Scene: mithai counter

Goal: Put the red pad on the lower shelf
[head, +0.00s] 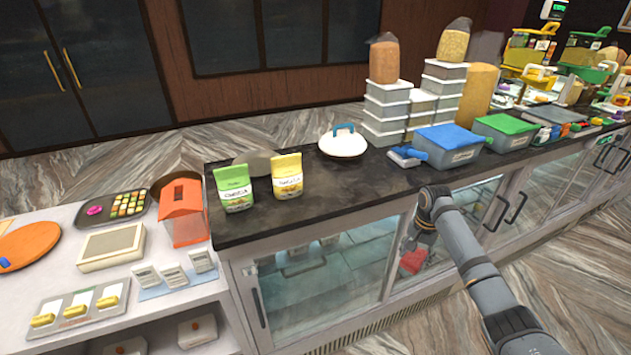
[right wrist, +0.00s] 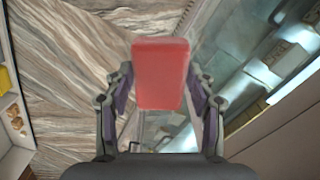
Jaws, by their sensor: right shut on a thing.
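The red pad (right wrist: 160,75) is a small red block with rounded edges, held between the two fingers of my right gripper (right wrist: 160,88). In the head view the red pad (head: 412,262) shows low in front of the glass-fronted counter, below its dark top. My right gripper (head: 424,243) there is partly hidden by its own arm. A lower shelf (head: 160,338) with small boxes shows under the white counter at the left. My left gripper is not in view.
The dark countertop (head: 330,200) carries a green packet (head: 234,190), a yellow packet (head: 288,177), a white domed lid (head: 343,145) and a blue-lidded box (head: 450,146). The white counter holds an orange box (head: 182,214) and trays. Open floor (head: 570,235) lies at the right.

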